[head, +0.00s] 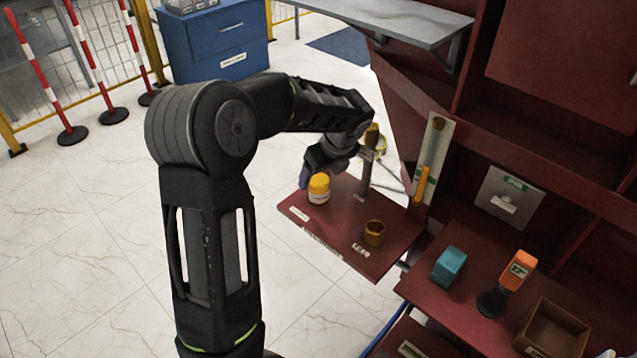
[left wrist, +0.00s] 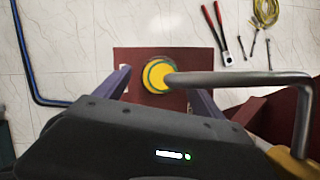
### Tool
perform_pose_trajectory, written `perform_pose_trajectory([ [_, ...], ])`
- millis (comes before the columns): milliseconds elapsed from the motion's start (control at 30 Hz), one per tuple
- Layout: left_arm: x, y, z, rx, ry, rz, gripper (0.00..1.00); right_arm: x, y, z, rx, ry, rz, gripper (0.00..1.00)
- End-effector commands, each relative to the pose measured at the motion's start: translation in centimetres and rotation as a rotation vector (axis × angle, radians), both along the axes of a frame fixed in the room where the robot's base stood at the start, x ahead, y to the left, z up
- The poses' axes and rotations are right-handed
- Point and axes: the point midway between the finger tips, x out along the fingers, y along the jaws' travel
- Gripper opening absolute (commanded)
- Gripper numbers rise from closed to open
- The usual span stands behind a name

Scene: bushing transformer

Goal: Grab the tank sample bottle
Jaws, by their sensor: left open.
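The bottle (head: 319,197), white with a yellow cap, stands upright on a small dark red shelf (head: 378,262). My left gripper (head: 318,173) is open just above and around the bottle's top, pointing down. In the left wrist view the round yellow cap (left wrist: 158,76) with a green ring lies between the two purple fingers of the left gripper (left wrist: 158,82), with a gap on each side. A grey bent pipe (left wrist: 230,78) reaches from the right and overlaps the cap's edge; contact cannot be told. My right gripper is not in view.
A brown cup (head: 374,233) stands on the same shelf. A grey post (head: 366,172) rises close behind my gripper.

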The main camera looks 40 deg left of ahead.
Motion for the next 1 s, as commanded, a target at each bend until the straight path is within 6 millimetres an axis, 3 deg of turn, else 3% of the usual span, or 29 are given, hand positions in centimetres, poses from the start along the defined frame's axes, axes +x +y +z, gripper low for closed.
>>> perform_pose_trajectory([
  [233, 0.4, 1.3, -2.8, 0.001, 0.002, -0.001, 0.79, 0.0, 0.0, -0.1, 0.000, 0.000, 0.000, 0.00],
  [833, 0.4, 1.3, -2.9, 0.000, -0.001, -0.001, 0.79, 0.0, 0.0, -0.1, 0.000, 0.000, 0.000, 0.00],
  [1000, 0.4, 1.3, -2.9, 0.000, -0.001, -0.001, 0.67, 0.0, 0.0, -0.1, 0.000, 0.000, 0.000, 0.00],
])
